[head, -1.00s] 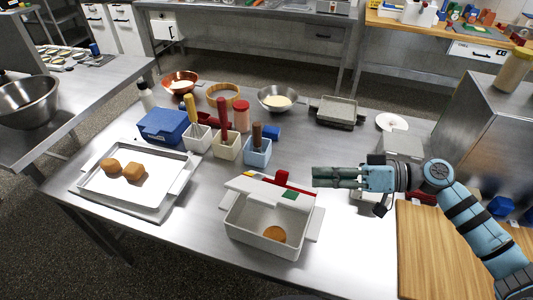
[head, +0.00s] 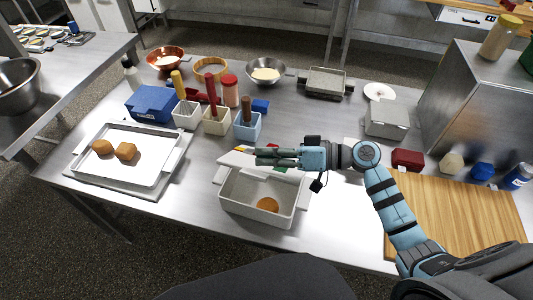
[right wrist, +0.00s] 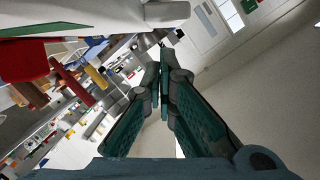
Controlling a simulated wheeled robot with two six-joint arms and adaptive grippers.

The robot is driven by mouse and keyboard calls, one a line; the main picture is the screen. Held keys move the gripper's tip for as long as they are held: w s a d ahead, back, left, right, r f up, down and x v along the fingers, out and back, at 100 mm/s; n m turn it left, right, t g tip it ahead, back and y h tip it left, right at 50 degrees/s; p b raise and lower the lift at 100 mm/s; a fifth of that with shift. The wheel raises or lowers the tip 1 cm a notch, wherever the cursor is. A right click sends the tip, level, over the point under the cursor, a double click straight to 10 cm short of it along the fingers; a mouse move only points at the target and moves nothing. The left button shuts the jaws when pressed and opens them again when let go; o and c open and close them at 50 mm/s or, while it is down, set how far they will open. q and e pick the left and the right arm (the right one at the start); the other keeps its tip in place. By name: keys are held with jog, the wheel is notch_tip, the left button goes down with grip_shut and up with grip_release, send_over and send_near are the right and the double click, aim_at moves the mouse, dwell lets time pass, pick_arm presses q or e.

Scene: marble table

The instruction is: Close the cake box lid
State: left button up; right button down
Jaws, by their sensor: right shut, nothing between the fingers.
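The white cake box (head: 240,208) stands open at the front middle of the table, with a round brown cake (head: 267,204) inside. Its lid (head: 232,158) is raised at the far side of the box and carries small coloured patches. My right gripper (head: 258,156) is shut and empty, pointing left across the lid and hiding part of it. From this view I cannot tell whether it touches the lid. In the right wrist view the closed fingertips (right wrist: 163,55) are below a white panel (right wrist: 110,14), apparently the lid. My left gripper is not in view.
A tray with two brown pieces (head: 90,170) lies at the left. Utensil holders (head: 217,125), a blue box (head: 152,104) and bowls (head: 267,72) stand behind. A wooden board (head: 450,215) and a metal cabinet (head: 480,100) are at the right.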

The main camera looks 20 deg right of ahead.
jog(key=shift+s, duration=0.55)
jog(key=shift+w+a+f, duration=0.1)
jog(key=shift+w+f, duration=0.05)
jog(key=shift+w, duration=0.2)
jog(key=shift+f, duration=0.1)
jog(key=shift+s+a+f+n+b, duration=0.2)
jog(key=shift+s+f+n+b, duration=0.1)
jog(key=shift+s+f+b, duration=0.3)
pick_arm(q)
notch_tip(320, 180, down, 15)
jog(key=b, duration=1.4)
pick_arm(e)
jog(key=s+a+f+n+t+h, duration=0.1)
jog(key=s+a+f+n, duration=0.15)
jog(key=f, duration=0.25)
jog(key=s+a+f+n+t+h, duration=0.1)
jog(key=s+f+n, duration=0.15)
jog(key=f, duration=0.35)
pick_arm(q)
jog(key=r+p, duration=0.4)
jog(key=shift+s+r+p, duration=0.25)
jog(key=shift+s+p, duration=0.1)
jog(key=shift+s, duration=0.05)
pick_arm(e)
jog(key=s+d+r, duration=0.5)
jog(key=d+r, duration=0.2)
jog(key=shift+s+d+n, duration=0.2)
jog(key=shift+d+n, duration=0.1)
jog(key=shift+n, duration=0.1)
